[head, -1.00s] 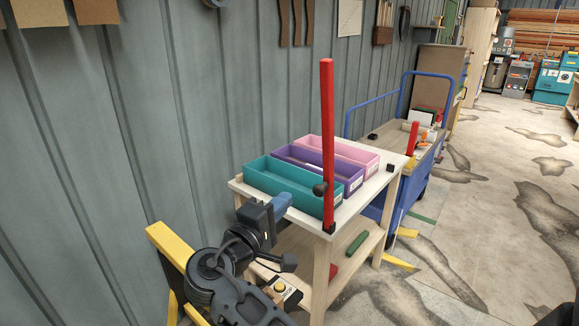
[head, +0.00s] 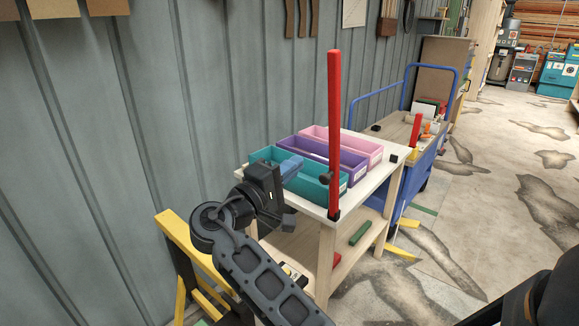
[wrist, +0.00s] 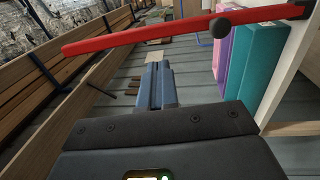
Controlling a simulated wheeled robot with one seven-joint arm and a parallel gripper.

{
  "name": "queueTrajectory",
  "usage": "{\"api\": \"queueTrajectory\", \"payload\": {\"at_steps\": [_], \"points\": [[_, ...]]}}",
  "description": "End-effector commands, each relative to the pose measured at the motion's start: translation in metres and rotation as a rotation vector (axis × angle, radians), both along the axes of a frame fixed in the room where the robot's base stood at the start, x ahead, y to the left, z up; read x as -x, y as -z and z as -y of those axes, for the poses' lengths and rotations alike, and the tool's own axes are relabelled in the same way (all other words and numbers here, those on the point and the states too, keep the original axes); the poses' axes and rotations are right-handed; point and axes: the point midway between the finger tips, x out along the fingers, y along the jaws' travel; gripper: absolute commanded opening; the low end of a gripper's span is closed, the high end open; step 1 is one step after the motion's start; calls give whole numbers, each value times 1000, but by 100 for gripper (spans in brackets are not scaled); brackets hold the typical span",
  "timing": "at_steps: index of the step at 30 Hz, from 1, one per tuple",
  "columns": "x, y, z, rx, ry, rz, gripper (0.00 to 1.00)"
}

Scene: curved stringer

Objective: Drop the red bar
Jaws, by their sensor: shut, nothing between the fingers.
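A tall red bar (head: 335,120) stands upright at the front corner of the small table, in a black foot, with a dark round knob low on its side. In the wrist view the red bar (wrist: 140,37) crosses the top of the picture, beyond the fingertips. My gripper (head: 291,167) is to the left of the bar in the head view, overlapping the teal bin in the picture. Its blue fingers (wrist: 160,85) are together with nothing between them and appear apart from the bar.
The table (head: 376,190) bears teal (head: 318,187), purple (head: 350,172) and pink (head: 365,150) bins. A green bar (head: 360,233) lies on its lower shelf. A blue cart (head: 425,165) stands behind, and a yellow frame (head: 180,240) at the left.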

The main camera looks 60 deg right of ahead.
Motion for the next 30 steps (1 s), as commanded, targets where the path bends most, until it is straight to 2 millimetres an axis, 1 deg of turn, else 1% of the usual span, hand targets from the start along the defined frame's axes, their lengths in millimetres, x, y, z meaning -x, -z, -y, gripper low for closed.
{"api": "queueTrajectory", "payload": {"at_steps": [1, 9, 15, 21, 30], "points": [[4, -3, 11, 1, 5, -1, 0], [16, -11, 62, 0, 5, 1, 0], [22, -14, 88, 0, 2, 0, 0], [24, -15, 100, 1, 0, 0, 0], [24, -15, 101, 0, -1, 0, 0]]}}
